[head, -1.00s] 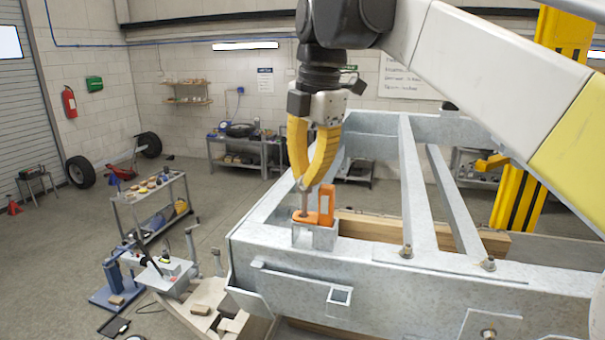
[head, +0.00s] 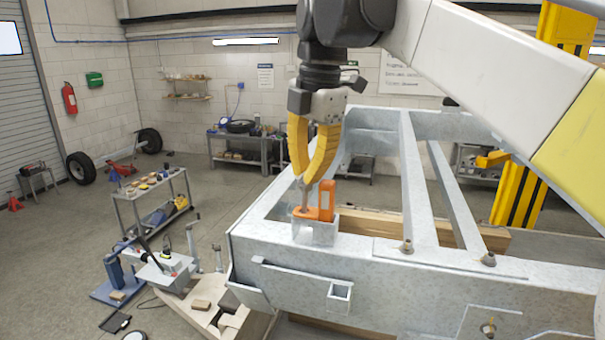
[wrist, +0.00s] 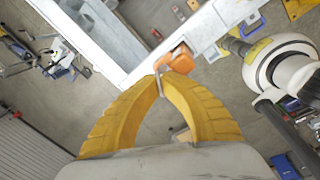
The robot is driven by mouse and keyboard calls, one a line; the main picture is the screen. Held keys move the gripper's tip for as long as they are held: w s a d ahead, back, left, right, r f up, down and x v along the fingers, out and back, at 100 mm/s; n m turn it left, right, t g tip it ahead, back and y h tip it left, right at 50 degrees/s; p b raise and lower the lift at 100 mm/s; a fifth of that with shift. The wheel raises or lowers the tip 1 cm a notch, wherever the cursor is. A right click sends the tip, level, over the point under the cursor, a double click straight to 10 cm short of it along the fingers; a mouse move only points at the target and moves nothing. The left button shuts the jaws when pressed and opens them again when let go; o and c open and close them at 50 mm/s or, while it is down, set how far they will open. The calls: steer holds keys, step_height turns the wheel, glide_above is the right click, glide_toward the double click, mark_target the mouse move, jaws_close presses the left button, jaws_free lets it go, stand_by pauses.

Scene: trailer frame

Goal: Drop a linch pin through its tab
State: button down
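My gripper (head: 306,181) has two yellow ribbed fingers whose tips come together on a thin grey metal pin, which I take for the linch pin (head: 304,196). It also shows between the fingertips in the wrist view (wrist: 159,84). The pin points down over the orange piece (head: 327,200), with an upright block and a low flat part, which sits in a grey bracket (head: 316,233) at the near left corner of the trailer frame. The orange piece also shows just past the fingertips in the wrist view (wrist: 176,58). I cannot tell whether the pin's lower end is in a hole.
The grey trailer frame (head: 380,262) fills the right, with crossbars and a wooden beam (head: 370,222) behind the bracket. A yellow post (head: 517,195) stands at far right. A cart (head: 150,198) and workpieces stand lower left. Air around the gripper's left side is clear.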

steer(key=shift+r+p, duration=0.45)
steer(key=shift+r, duration=0.25)
steer(key=shift+f, duration=0.2)
steer(key=shift+s+f+b, duration=0.1)
steer(key=shift+f+b, duration=0.85)
steer(key=shift+f, duration=0.4)
steer(key=shift+r+p, duration=1.25)
steer(key=shift+r, duration=0.25)
steer(key=shift+f, duration=0.2)
